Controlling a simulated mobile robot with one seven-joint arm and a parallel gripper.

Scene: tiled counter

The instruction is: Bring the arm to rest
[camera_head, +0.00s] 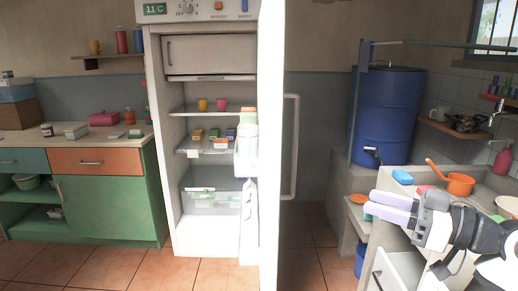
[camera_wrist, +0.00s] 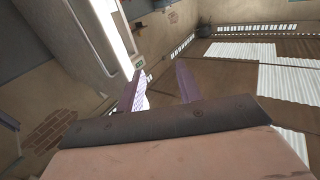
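My gripper (camera_head: 369,202) is at the right of the head view, raised beside the sink counter, with its pale purple fingers pointing left. In the wrist view my gripper (camera_wrist: 161,68) shows two purple fingers apart with an empty gap between them. It is open and holds nothing. My white and black arm comes in from the right edge of the head view.
The fridge (camera_head: 209,97) stands open, its door (camera_head: 270,150) swung toward me left of my gripper. The sink counter (camera_head: 400,187) holds an orange pot (camera_head: 460,185). A blue barrel (camera_head: 385,115) stands behind. Tiled floor (camera_head: 318,262) is clear right of the door.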

